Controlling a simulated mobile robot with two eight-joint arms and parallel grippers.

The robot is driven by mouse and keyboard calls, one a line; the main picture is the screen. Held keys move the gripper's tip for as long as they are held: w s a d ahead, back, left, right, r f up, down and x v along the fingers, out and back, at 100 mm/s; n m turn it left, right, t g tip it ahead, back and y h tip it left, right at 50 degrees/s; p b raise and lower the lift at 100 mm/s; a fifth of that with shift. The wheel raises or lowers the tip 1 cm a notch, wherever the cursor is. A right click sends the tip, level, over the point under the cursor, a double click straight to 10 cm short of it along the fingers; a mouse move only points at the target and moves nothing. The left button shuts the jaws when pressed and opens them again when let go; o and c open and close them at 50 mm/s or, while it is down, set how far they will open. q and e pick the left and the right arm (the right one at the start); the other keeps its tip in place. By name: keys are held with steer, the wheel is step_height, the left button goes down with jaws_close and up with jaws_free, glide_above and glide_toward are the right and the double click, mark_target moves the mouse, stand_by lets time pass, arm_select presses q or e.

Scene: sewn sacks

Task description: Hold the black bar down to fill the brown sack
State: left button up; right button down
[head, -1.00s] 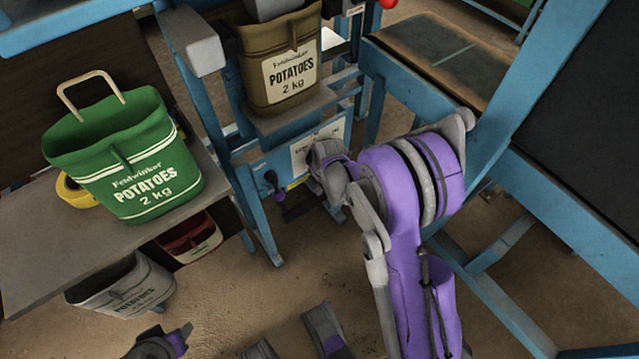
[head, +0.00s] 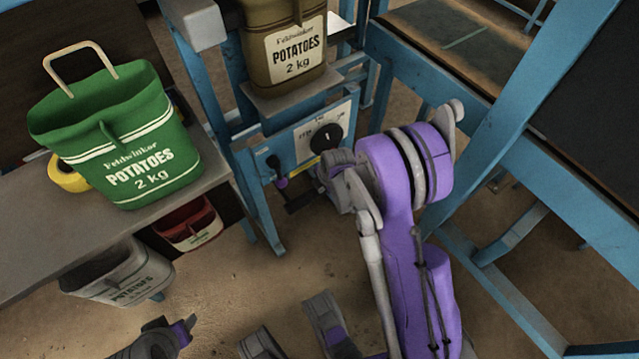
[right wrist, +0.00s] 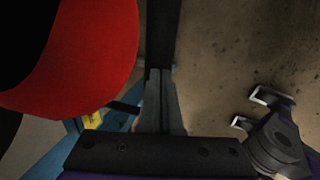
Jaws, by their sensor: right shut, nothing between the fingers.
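The brown sack (head: 285,45) stands upright on a grey ledge of the blue machine, its potato label facing me; its top is cut off. The black bar (head: 298,204) sticks out low on the machine, below the dial. My right gripper (head: 322,182) is beside and just above the bar, its fingertips partly hidden by the wrist. In the right wrist view its fingers (right wrist: 160,98) are together and empty, in line with a dark bar; contact cannot be told. My left gripper (head: 178,337) shows partly at the bottom edge, its opening unclear.
A green sack (head: 125,140) stands on the grey bench (head: 35,225) at left. A red sack (head: 190,228) and a white sack (head: 120,275) are below it. A dial (head: 326,138) and a knobbed lever (head: 276,168) are close to my right gripper. Blue frames stand at right.

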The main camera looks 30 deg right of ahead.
mark_target(321, 195)
step_height(321, 195, down, 4)
steer(key=shift+s+r+b, duration=0.15)
steer(key=shift+r+b, duration=0.1)
steer(key=shift+b, duration=0.7)
steer(key=shift+f, duration=0.25)
arm_select(q)
step_height(321, 195, down, 3)
steer(key=shift+a+f, duration=0.1)
steer(key=shift+f, duration=0.1)
arm_select(e)
steer(key=shift+s, duration=0.2)
steer(key=shift+a, duration=0.25)
stand_by(0.5)
stand_by(1.6)
